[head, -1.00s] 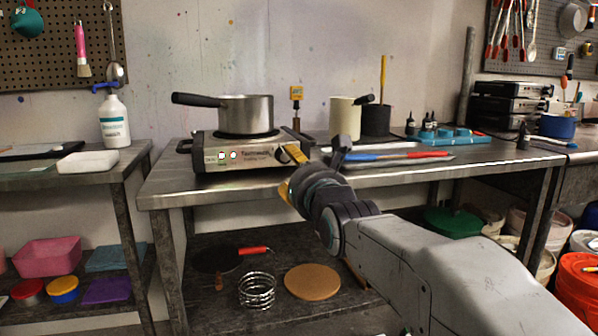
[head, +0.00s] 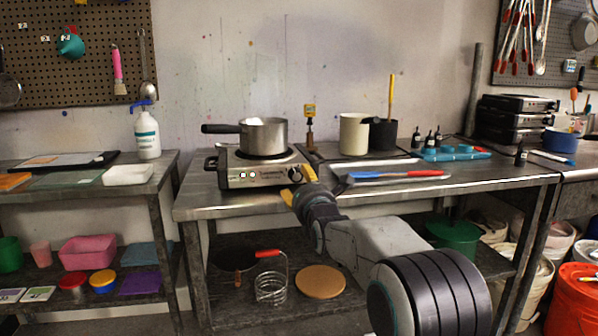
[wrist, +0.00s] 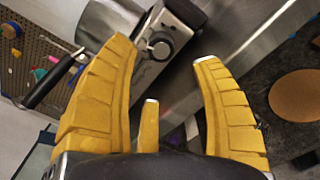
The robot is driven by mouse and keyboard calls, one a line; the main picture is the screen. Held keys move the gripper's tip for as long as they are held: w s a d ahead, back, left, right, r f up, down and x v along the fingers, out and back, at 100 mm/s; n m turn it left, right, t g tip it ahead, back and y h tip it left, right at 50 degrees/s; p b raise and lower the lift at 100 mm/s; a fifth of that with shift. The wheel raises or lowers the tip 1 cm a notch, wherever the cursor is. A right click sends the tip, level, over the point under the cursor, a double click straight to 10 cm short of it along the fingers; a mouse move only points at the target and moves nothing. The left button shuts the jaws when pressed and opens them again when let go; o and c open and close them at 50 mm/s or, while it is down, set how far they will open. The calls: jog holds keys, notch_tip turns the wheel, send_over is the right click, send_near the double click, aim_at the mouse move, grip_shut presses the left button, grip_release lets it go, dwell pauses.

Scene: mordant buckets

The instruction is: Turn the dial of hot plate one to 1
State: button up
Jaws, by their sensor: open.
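The hot plate (head: 238,180) stands on the steel table with a saucepan (head: 265,134) on top, its handle pointing left. Its front panel faces me and carries a dark round dial (head: 295,174) near the right end. The dial also shows in the wrist view (wrist: 160,46), ahead of my gripper between the finger directions. Its setting is too small to read. My gripper (head: 298,185) has yellow fingers and sits just in front of the panel's right end. In the wrist view my gripper (wrist: 168,75) is open and empty, and the fingers are apart from the dial.
The steel table (head: 410,196) runs along the wall. Right of the hot plate lie red and blue tools (head: 395,175); behind are a cream pot (head: 354,134) and a dark pot (head: 381,135). A left bench holds a white bottle (head: 147,135).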

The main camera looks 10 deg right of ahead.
aim_at(296, 178)
jog(key=shift+w+f+b, duration=0.25)
jog(key=shift+w+b, duration=0.3)
jog(key=shift+w, duration=0.3)
jog(key=shift+w+b, duration=0.7)
jog(key=shift+w, duration=0.4)
jog(key=shift+w+r, duration=0.15)
jog(key=shift+w, duration=1.55)
jog(key=shift+c, duration=0.4)
jog(key=c, duration=1.1)
jog(key=shift+n, duration=2.2)
